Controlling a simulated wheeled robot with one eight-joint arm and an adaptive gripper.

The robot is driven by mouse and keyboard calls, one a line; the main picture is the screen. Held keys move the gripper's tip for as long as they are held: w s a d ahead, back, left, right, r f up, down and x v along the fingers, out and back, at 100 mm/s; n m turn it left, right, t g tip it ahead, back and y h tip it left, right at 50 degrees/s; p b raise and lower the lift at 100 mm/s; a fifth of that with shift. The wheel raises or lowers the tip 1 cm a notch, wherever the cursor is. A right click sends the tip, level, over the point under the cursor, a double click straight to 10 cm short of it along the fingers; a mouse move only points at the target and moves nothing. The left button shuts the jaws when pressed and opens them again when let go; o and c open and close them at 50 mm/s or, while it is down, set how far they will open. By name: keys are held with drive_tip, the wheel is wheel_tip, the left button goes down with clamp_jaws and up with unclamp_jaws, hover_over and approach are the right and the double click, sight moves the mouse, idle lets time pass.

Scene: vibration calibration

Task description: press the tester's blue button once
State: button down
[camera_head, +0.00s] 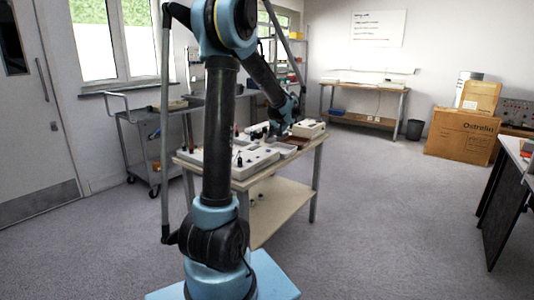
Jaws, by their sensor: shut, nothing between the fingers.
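My gripper (273,134) is at the end of my arm, low over the workbench (305,150) in the middle of the view. It is small and dark here, and it is shut with nothing in it. A light grey flat device (258,160) with dark parts on top lies on the front of the bench. A white box-shaped device (309,129) stands at the bench's far right. I cannot tell which of these is the tester. No blue button can be made out at this size. My arm hides part of the bench top, and contact between gripper and device cannot be judged.
A grey trolley (143,117) stands left of the bench. A cardboard box (461,135) and a black bin (414,130) are at the back right. A dark-sided table (507,200) is at the right edge. The carpet (390,215) right of the bench is clear.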

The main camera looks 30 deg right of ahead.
drive_tip(key=shift+f, duration=2.05)
drive_tip(key=shift+f, duration=0.75)
idle(0.6)
drive_tip(key=shift+r, duration=0.8)
drive_tip(key=shift+r, duration=0.1)
drive_tip(key=shift+r, duration=2.4)
